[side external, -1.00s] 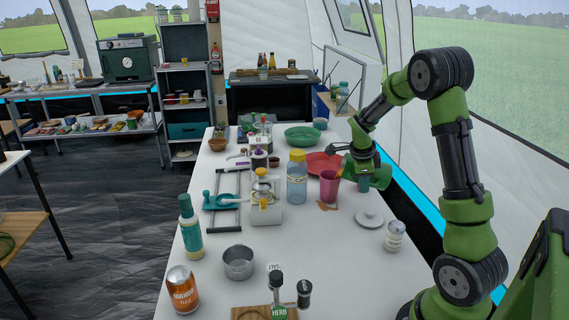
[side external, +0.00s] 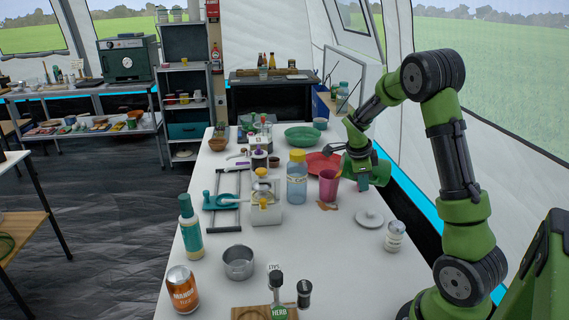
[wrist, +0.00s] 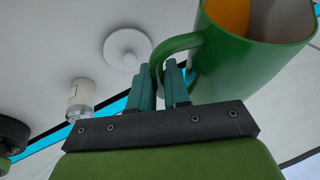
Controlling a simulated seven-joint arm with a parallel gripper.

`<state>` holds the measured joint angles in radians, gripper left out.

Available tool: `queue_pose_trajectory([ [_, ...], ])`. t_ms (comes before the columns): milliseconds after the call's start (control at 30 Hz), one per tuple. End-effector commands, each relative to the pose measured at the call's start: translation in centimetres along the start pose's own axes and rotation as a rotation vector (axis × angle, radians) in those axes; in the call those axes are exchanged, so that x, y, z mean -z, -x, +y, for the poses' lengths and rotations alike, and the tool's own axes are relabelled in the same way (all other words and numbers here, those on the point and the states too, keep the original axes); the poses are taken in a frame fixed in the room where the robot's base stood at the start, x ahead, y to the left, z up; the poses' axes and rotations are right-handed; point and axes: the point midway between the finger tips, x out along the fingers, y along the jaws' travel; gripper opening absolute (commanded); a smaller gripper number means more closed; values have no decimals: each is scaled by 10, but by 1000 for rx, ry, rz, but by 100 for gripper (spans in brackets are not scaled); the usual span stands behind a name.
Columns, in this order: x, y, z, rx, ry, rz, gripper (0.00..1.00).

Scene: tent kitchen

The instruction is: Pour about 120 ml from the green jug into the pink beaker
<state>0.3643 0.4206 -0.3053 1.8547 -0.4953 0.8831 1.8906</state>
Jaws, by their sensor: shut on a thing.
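The green jug (wrist: 235,70) fills the upper right of the wrist view, its mouth showing and orange liquid inside. My gripper (wrist: 162,82) has its teal fingers shut on the jug's handle. In the side view my gripper (side external: 363,181) is just right of the pink beaker (side external: 328,186), close to its rim. There the jug is hard to tell apart from my green wrist, so its exact tilt is unclear. The pink beaker stands upright on the white table; its inside is hidden. The beaker is not visible in the wrist view.
A clear bottle with a yellow cap (side external: 297,178) stands close left of the beaker. A brown patch (side external: 327,206) lies in front. A white lid (side external: 370,217) and a small jar (side external: 395,236) are nearer to my base.

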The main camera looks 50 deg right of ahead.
Motion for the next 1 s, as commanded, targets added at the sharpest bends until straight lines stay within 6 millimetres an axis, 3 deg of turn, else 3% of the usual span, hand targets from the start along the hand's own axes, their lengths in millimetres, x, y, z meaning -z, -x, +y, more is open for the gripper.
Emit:
queue_pose_trajectory([
  [433, 3, 1, 1, 1, -6, 6, 0],
  [600, 18, -13, 8, -16, -57, -113, 0],
  [1000, 23, -25, 14, -47, -94, -224, 0],
])
